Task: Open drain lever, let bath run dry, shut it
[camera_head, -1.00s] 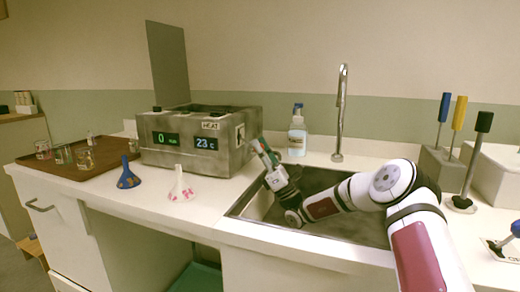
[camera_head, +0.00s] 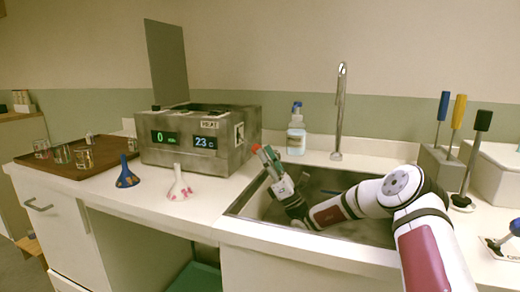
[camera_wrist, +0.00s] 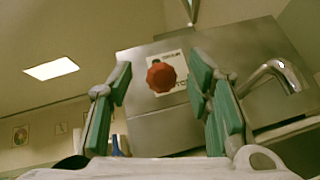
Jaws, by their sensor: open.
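The bath (camera_head: 195,140) is a grey metal box on the counter, with displays reading 0 and 23 C. In the wrist view, a red faceted knob (camera_wrist: 161,77) stands in front of a white label on the bath's metal wall (camera_wrist: 150,130). The knob appears between the fingers of my open gripper (camera_wrist: 164,82), with gaps on both sides. A curved metal spout (camera_wrist: 265,72) shows at the right. In the head view, my gripper (camera_head: 266,157) is beside the bath's right side, and its green fingers hide much of the knob. The water level cannot be seen.
My arm reaches over the sink (camera_head: 340,185), beside the tap (camera_head: 340,110). A soap bottle (camera_head: 297,132) stands behind the gripper. A blue funnel (camera_head: 126,173) and a white funnel (camera_head: 179,185) stand before the bath. A brown tray (camera_head: 75,168) with glasses lies left.

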